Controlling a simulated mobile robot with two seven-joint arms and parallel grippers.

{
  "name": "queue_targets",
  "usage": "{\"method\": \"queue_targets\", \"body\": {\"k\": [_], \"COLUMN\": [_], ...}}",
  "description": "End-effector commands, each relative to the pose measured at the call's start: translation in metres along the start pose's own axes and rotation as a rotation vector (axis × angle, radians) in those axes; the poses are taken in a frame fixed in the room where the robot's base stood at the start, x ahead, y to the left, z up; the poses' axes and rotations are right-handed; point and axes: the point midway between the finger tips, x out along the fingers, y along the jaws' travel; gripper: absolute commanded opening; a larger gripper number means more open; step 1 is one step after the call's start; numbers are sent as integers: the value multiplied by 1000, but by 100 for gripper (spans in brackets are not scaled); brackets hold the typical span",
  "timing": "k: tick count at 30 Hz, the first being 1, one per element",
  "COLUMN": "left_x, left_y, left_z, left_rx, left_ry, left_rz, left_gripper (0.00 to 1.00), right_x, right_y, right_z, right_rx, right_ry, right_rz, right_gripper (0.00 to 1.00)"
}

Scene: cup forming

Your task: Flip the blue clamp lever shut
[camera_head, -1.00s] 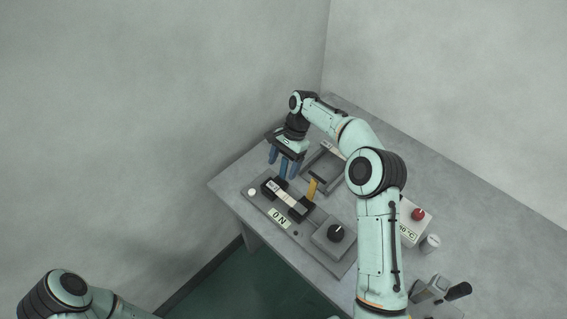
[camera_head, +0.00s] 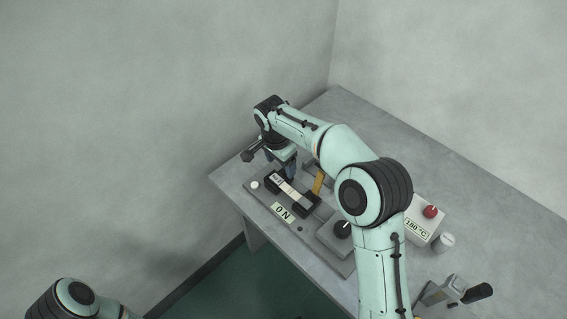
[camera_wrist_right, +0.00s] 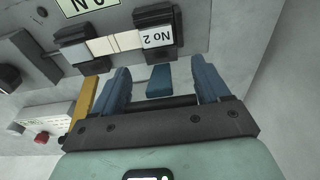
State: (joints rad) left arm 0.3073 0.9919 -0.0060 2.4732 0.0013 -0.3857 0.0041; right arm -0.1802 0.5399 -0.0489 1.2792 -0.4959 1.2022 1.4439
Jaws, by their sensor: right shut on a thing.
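My right gripper (camera_wrist_right: 163,85) reaches down at the far left end of the grey control panel (camera_head: 318,237). Its blue fingers straddle a blue piece, the clamp lever (camera_wrist_right: 159,80), which shows between them in the right wrist view. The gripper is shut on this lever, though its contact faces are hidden. My left gripper is out of view.
A yellow upright piece (camera_head: 318,181) stands close to the right gripper; it also shows in the right wrist view (camera_wrist_right: 83,100). The panel carries a white button (camera_head: 254,184), an "ON" label (camera_head: 283,212) and a black knob (camera_head: 342,229). A red-button box (camera_head: 424,222) stands right.

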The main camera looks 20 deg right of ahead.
Motion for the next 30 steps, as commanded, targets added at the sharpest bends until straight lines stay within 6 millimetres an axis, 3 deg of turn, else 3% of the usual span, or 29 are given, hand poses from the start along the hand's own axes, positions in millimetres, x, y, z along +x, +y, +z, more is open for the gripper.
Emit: {"method": "queue_targets", "body": {"k": [7,22,23,24,30], "left_x": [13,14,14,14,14], "left_y": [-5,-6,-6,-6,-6], "left_z": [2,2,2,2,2], "left_rx": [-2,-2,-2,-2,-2], "left_ry": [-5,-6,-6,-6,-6], "left_rz": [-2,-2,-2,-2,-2], "left_gripper": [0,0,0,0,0], "right_x": [3,4,4,4,3], "right_y": [0,0,0,0,0], "right_z": [9,10,10,10,8], "right_rx": [-5,-2,-3,-3,-2], "right_ry": [78,97,97,97,99], "right_rz": [0,5,5,5,3], "right_gripper": [21,21,82,95,98]}}
